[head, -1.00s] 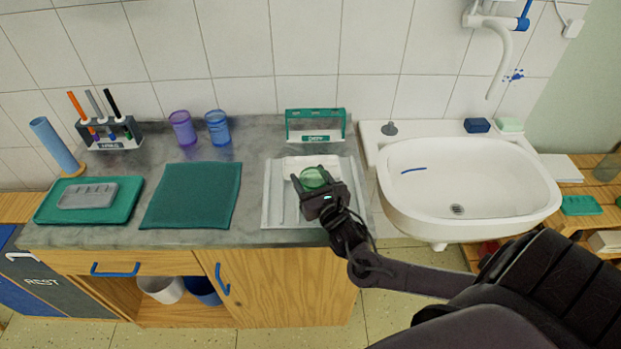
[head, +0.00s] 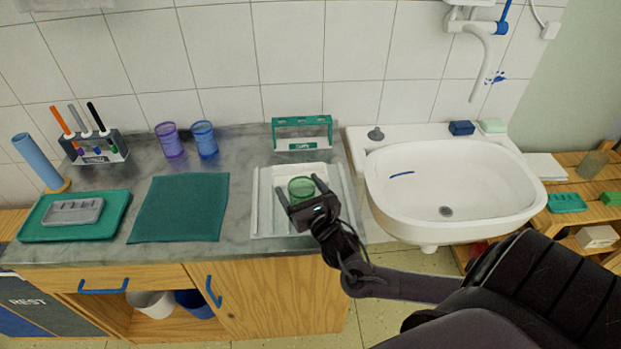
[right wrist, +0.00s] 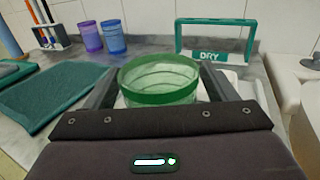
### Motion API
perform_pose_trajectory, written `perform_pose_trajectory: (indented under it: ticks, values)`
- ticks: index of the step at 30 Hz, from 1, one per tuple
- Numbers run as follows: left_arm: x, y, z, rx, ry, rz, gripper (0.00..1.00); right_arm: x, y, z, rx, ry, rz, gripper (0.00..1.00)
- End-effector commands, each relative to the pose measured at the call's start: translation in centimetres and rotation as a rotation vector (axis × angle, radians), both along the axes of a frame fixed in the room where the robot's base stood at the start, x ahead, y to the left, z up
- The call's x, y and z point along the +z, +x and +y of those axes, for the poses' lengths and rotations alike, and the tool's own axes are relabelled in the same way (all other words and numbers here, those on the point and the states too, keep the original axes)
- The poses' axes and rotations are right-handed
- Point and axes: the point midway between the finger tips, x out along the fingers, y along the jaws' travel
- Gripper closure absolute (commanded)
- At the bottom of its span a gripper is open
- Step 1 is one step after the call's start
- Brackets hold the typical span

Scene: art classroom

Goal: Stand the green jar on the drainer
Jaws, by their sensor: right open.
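The green jar (head: 301,189) is a see-through green cup with a darker green rim. It stands upright on the white drainer (head: 262,215), in front of the green rack. My right gripper (head: 299,193) is open, with one finger on each side of the jar. The right wrist view also shows the jar (right wrist: 160,80) between the spread fingers, with its lower part hidden by the gripper body. My left gripper is not in view.
A green rack marked DRY (head: 302,132) stands behind the drainer. The white sink (head: 455,190) is to the right. A dark green cloth (head: 180,207), purple cup (head: 169,140) and blue cup (head: 204,139) are to the left.

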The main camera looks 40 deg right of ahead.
Motion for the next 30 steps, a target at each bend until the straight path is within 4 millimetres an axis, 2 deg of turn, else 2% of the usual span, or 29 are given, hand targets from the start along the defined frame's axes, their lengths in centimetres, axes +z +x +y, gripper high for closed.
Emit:
perform_pose_trajectory:
  ticks: [9,15,21,30]
  values:
    - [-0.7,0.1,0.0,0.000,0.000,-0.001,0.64,-0.3,-6.7,1.1,0.003,0.001,0.006,0.22]
    - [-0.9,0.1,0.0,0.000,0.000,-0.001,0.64,-0.1,-9.8,1.6,0.001,0.000,0.002,0.22]
    - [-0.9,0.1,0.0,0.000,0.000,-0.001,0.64,0.0,-11.0,1.7,0.000,0.000,0.000,0.22]
    - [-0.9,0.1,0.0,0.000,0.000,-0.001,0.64,0.0,-11.0,1.8,0.000,0.000,-0.001,0.22]
